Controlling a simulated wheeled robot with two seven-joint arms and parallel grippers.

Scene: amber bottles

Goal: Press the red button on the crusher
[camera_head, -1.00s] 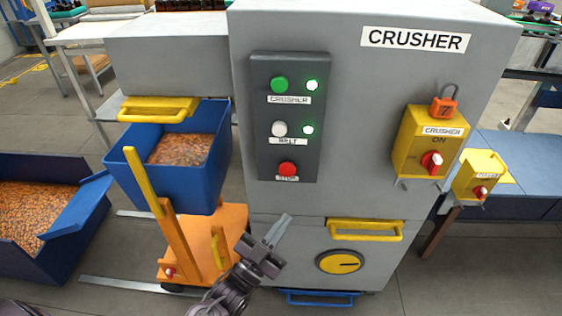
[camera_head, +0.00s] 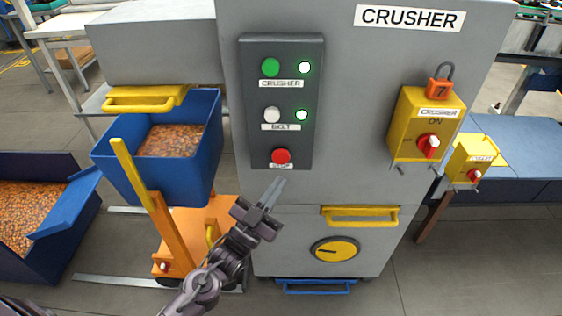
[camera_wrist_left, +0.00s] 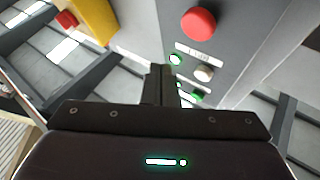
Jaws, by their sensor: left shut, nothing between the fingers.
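The red button (camera_head: 281,156) sits at the bottom of the dark control panel (camera_head: 256,132) on the grey crusher (camera_head: 349,110), above a STOP label. It also shows at the top of the left wrist view (camera_wrist_left: 198,23). My left gripper (camera_head: 276,187) is shut and empty, its fingertips just below the red button and apart from it in the head view. In the left wrist view the closed fingers (camera_wrist_left: 160,74) point toward the panel, left of and below the red button. My right gripper is in neither view.
A green button (camera_head: 271,67) and a white button (camera_head: 272,114) sit above the red one, each beside a lit green lamp. Yellow switch boxes (camera_head: 404,128) stick out at the right. A blue bin (camera_head: 203,150) and an orange cart (camera_head: 212,207) stand at the left.

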